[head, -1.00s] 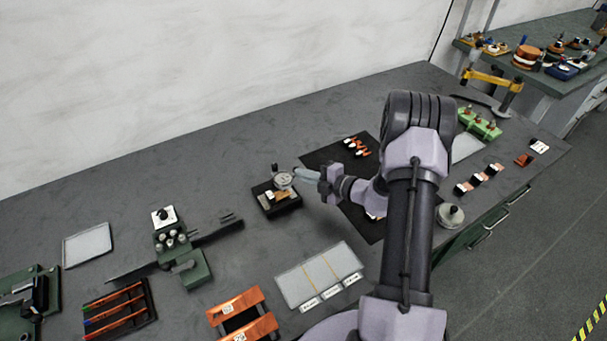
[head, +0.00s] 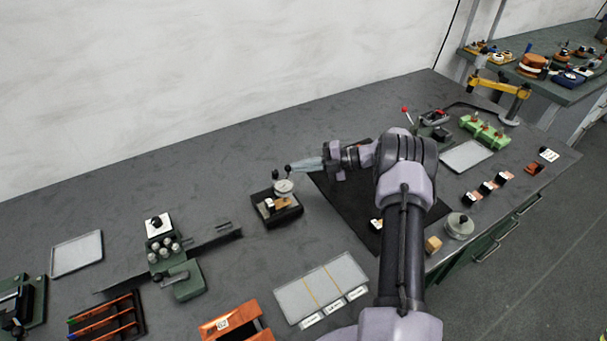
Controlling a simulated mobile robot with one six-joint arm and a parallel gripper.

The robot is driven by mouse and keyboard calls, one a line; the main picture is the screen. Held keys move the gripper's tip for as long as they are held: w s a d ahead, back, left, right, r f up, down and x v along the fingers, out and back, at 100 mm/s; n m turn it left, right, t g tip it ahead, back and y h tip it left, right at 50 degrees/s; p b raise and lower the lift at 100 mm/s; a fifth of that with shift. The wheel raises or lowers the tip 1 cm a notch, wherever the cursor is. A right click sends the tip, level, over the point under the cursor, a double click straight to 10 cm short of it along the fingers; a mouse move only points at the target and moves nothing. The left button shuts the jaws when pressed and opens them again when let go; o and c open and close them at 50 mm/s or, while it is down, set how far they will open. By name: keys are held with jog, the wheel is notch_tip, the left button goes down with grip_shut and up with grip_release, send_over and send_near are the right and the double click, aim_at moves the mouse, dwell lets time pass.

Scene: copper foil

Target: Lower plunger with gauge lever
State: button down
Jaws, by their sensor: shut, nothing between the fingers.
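The gauge (head: 284,186) has a round pale dial and stands on a black base (head: 290,214) near the middle of the bench. A small dark knob or lever (head: 275,173) shows at its top left. A small copper-coloured piece (head: 283,203) lies on the base below the dial, with a small white block beside it. My gripper (head: 292,167) is shut and empty, with its tips pointing left just above the dial's upper right, close to the lever. I cannot tell whether the tips touch it. The plunger is too small to make out.
A black mat (head: 341,198) lies right of the gauge, partly under my arm. A divided pale tray (head: 322,289) is in front. A green fixture with a long rail (head: 205,240) stands left. A wooden block (head: 433,245) and a round metal weight (head: 460,226) are at the right.

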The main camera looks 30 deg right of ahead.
jog(key=shift+w+a, duration=0.15)
jog(key=shift+w, duration=0.65)
